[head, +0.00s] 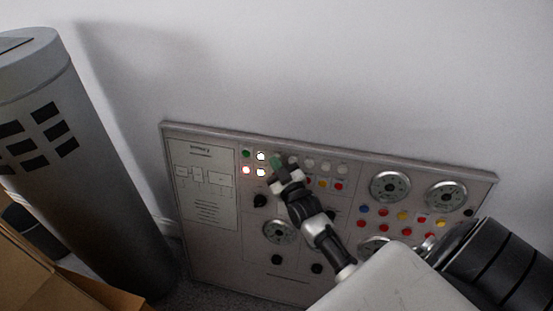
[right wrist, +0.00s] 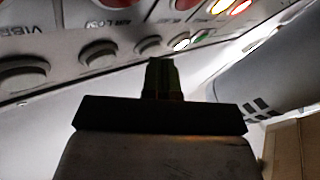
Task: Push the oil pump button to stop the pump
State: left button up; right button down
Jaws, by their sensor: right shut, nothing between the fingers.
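A grey control panel (head: 210,240) leans against the wall and carries rows of round buttons and dials. A green button (head: 246,153) and lit white lamps or buttons (head: 260,156) are at its upper left, with a glowing red one (head: 246,170) below the green. I cannot read which is the oil pump button. My right gripper (head: 277,163) is shut and empty, its greenish tip over the upper button rows, just right of the lit ones. In the right wrist view the shut fingers (right wrist: 162,77) point at the row of grey buttons (right wrist: 100,53); contact cannot be told. My left gripper is not in view.
A tall grey cylinder (head: 80,170) with dark slots stands left of the panel. A cardboard box (head: 50,275) is at the lower left. Round gauges (head: 390,186) and coloured buttons fill the panel's right side. The white wall (head: 300,70) above is bare.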

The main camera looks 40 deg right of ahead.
jog(key=shift+s+a+r+p, duration=0.1)
jog(key=shift+s+a+p, duration=0.25)
jog(key=shift+s+a, duration=0.1)
jog(key=s+a+p, duration=0.1)
jog(key=a, duration=0.1)
jog(key=s+a+r+p, duration=0.1)
jog(key=s+p, duration=0.1)
jog(key=shift+s+a, duration=0.1)
jog(key=shift+a, duration=0.3)
jog(key=shift+f, duration=0.1)
dwell(0.6)
